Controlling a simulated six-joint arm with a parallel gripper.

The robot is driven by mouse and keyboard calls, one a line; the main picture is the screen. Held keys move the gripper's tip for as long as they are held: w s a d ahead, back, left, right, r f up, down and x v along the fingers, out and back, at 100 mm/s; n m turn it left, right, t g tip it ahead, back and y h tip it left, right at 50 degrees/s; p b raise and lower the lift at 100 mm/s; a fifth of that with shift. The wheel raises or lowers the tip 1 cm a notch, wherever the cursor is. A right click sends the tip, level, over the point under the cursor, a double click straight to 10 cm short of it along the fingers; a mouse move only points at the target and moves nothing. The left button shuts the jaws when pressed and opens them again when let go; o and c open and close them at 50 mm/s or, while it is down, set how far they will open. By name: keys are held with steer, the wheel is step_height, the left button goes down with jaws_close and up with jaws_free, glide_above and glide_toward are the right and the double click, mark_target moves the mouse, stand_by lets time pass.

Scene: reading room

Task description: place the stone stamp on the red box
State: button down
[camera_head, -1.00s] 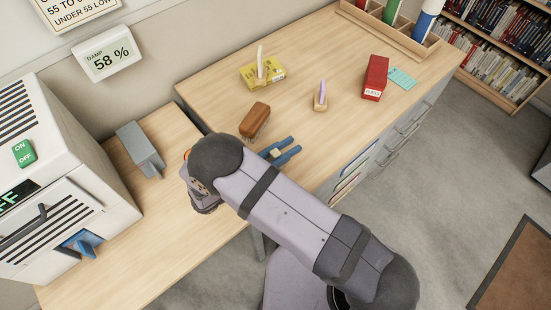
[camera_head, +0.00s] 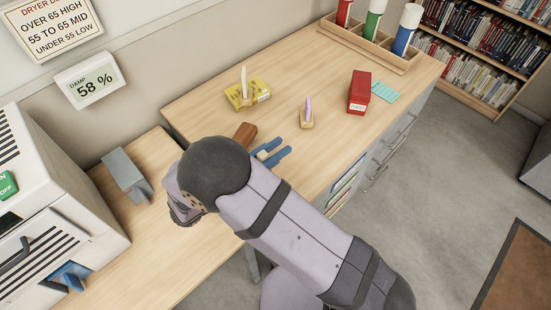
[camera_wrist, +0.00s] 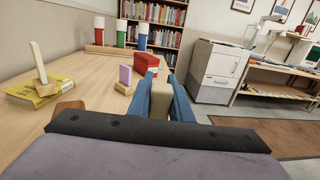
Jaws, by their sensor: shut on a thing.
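My gripper (camera_head: 275,153) has two blue fingers and is shut on the stone stamp (camera_wrist: 160,104), a beige block. Its cream surface also shows between the fingers in the head view (camera_head: 262,155). The gripper is over the wooden desk, left of and nearer than the red box. The red box (camera_head: 359,92) stands on the desk's right part, with a white label on its front. In the wrist view, the red box (camera_wrist: 147,62) shows beyond the fingers, partly hidden by them. I see nothing on its top.
A brown brush-like block (camera_head: 243,133), partly hidden by my arm, lies near the gripper. A purple-topped wooden piece (camera_head: 307,115) stands between gripper and box. A rack (camera_head: 375,45) holds coloured cylinders.

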steer(key=shift+r, duration=1.15)
